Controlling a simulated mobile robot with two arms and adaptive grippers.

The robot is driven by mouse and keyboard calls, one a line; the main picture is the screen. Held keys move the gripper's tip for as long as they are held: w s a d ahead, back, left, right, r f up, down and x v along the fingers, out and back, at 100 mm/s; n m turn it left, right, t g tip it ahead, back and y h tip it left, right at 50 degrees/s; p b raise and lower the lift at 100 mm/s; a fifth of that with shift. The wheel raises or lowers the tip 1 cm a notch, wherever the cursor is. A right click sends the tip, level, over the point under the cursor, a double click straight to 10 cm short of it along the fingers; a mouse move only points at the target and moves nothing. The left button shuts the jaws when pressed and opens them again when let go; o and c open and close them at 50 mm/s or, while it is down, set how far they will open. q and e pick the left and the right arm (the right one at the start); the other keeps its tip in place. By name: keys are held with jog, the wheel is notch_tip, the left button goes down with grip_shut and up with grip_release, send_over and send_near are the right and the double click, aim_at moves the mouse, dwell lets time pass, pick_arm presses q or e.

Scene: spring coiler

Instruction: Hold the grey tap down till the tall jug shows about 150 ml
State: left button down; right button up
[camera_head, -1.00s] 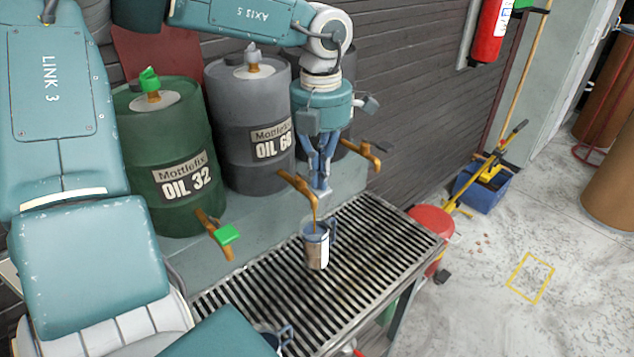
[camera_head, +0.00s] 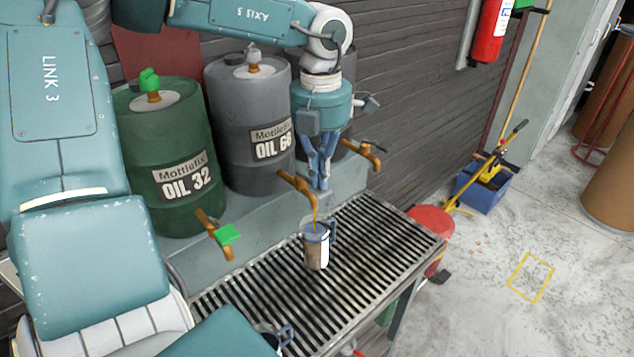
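The grey drum (camera_head: 240,120) labelled OIL 68 has a brass tap (camera_head: 297,183) at its front. A thin stream of amber oil (camera_head: 315,213) runs from the tap into a tall jug (camera_head: 318,246) upright on the grating below. The jug's oil level and marks are too small to read. My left gripper (camera_head: 319,185) points down right at the tap's far side, where the tap's lever is hidden. Its fingers look close together, but whether they are shut cannot be told. My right gripper is not in view.
A slatted drip grating (camera_head: 375,225) lies under the taps. A green drum (camera_head: 165,155) labelled OIL 32 with a green-handled tap (camera_head: 228,235) stands left. Another brass tap (camera_head: 362,152) is at right.

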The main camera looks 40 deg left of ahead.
pick_arm(q)
notch_tip(320, 180, up, 7)
jog(key=p, duration=0.4)
jog(key=shift+a, duration=0.1)
dwell(0.5)
